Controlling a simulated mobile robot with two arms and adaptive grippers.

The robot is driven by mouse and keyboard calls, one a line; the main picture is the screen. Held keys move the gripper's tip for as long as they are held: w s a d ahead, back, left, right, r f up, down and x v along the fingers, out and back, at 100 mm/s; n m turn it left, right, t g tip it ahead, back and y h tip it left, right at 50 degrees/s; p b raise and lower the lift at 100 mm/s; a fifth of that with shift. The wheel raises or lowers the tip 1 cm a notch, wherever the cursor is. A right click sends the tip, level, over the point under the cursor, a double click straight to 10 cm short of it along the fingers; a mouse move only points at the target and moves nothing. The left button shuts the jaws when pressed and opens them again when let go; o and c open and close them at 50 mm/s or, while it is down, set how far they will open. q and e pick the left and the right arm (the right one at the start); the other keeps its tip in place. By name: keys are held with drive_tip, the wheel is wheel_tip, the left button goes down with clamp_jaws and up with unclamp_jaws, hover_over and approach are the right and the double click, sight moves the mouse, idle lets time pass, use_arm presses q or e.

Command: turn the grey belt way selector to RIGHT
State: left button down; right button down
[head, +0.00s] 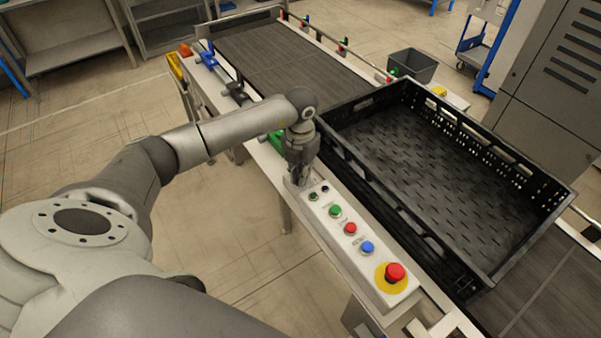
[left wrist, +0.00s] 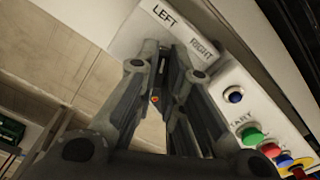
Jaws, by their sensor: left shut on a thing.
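My left gripper (head: 299,178) is over the far end of the pale control box (head: 376,277) and points down at it. In the left wrist view its two fingers (left wrist: 170,72) are closed in on the grey belt way selector, which they mostly hide. The selector's label plate (left wrist: 143,35) lies beyond the fingertips, with LEFT on the left and RIGHT on the right. I cannot tell which way the selector points. My right gripper is not in view.
Along the box are a green button (head: 335,211), a red button (head: 350,229), a blue button (head: 367,247) and a red emergency stop (head: 395,271). A black crate (head: 400,222) stands on the conveyor (head: 290,60) close beside the box.

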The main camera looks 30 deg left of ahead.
use_arm(q)
drive_tip(key=m+b, duration=0.6)
drive_tip(key=shift+f, duration=0.2)
drive_tip(key=m+b, duration=0.2)
drive_tip(key=m, duration=0.1)
drive_tip(key=shift+r+b, duration=0.1)
drive_tip(key=shift+b, duration=0.25)
drive_tip(key=shift+r+m+b, duration=0.1)
drive_tip(key=shift+m+b, duration=0.5)
drive_tip(key=shift+m, duration=0.6)
drive_tip(key=c, duration=1.5)
unclamp_jaws()
drive_tip(key=shift+c, duration=0.2)
